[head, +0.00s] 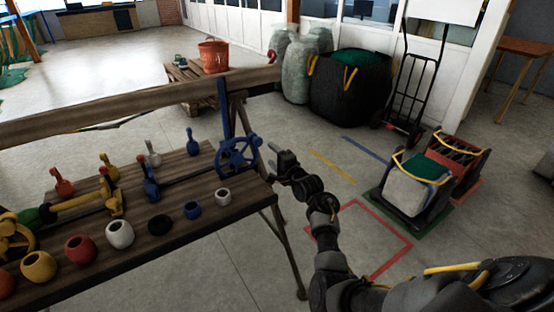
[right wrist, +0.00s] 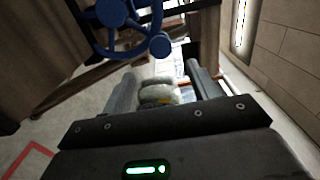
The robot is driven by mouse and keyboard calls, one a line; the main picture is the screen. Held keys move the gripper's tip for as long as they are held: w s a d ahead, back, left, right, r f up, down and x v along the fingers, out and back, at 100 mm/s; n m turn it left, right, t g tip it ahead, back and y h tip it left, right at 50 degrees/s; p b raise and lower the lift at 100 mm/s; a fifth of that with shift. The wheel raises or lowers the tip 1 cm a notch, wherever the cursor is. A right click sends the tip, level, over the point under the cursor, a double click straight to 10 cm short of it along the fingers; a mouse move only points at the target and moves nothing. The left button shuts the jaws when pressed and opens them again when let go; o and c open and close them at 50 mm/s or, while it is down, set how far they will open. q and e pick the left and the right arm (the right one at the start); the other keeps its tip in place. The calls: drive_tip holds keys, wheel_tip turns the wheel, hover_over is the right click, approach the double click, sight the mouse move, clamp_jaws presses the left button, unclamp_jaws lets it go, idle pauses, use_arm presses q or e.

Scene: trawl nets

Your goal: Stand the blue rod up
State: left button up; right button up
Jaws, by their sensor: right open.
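A blue bar (head: 224,108) stands close to upright against the wooden beam, at the far edge of the bench; I take it for the blue rod. A blue spoked handwheel (head: 238,155) sits just below it at the bench's right end. The handwheel also shows at the top left of the right wrist view (right wrist: 118,14). A dark shaft runs left from it to a blue fitting (head: 150,180). My right gripper (head: 274,160) is open and empty, just right of the handwheel and apart from it. In the right wrist view (right wrist: 160,75) nothing is between its fingers. My left gripper is not in view.
The wooden bench (head: 185,180) carries a row of coloured pots, including a white one (head: 222,197) and a blue one (head: 193,210), and several small coloured levers. A hand truck (head: 407,90) and crates (head: 415,185) stand at right. The floor right of the bench is mostly clear.

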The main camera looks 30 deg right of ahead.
drive_tip(key=shift+s+d, duration=0.1)
drive_tip(key=shift+s, duration=0.95)
